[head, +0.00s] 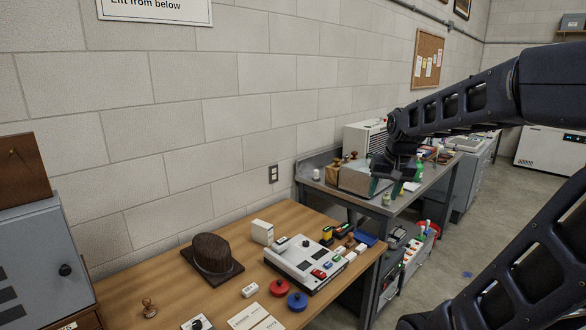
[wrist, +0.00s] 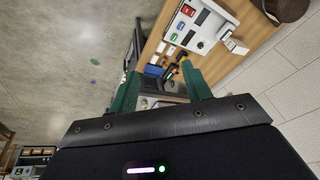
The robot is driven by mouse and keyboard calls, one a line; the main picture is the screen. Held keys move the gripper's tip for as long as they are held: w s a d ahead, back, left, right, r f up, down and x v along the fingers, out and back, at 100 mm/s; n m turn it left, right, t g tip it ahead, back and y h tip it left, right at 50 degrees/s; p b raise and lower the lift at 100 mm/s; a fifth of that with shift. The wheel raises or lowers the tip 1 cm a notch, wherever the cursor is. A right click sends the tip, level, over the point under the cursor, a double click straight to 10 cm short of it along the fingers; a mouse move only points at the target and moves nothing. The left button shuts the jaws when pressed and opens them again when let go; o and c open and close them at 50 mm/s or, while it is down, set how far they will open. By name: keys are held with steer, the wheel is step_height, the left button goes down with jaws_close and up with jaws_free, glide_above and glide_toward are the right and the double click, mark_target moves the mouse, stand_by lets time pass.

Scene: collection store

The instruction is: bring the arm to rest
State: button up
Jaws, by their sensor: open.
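My gripper (head: 385,187) hangs at the end of my raised arm, in the right half of the head view. Its two green fingers point down, in front of the far grey bench as seen from here. In the wrist view the green fingers of my gripper (wrist: 160,86) stand wide apart. Nothing shows held between them; the wooden table's end and small items appear beyond the gap. The exact height of the fingers above the surfaces is hard to tell.
The wooden table (head: 190,268) carries a dark hat-shaped block (head: 212,252), a white device (head: 305,262) and red and blue round pieces. The grey bench (head: 412,200) holds a box and bottles. A red bin (head: 433,229) stands beside it. Open floor (head: 460,250) lies right.

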steer(key=s+d+n+t+h, duration=0.1)
steer(key=s+d, duration=0.1)
steer(key=s, duration=0.8)
steer(key=shift+s+d+f, duration=0.2)
steer(key=shift+s+f, duration=0.05)
steer(key=shift+f, duration=0.15)
stand_by(1.9)
